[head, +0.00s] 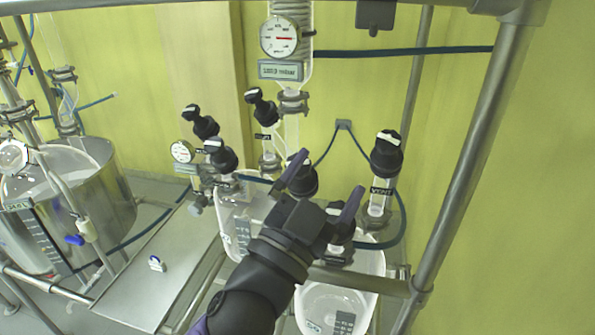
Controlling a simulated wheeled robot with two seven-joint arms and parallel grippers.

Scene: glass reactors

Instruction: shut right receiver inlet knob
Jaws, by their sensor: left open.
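The right receiver (345,302) is a clear glass vessel at the lower middle, partly hidden by my left arm. A black knob (305,182) above it appears to be its inlet knob; my gripper partly covers it and its marking is hidden. My left gripper (322,189) is open, with its two purple fingers pointing up and away. The knob shows between the fingers, close to the left one. I cannot tell whether they touch it. A black knob with a white bar (387,155) stands to the right, above a VENT label (381,191). My right gripper is not in view.
Several other black knobs stand at left, including one on the middle column (261,108). The left receiver (236,212) is beside my arm. A round gauge (280,37) hangs above. A steel post (470,165) rises at right. A metal tray (160,278) lies lower left.

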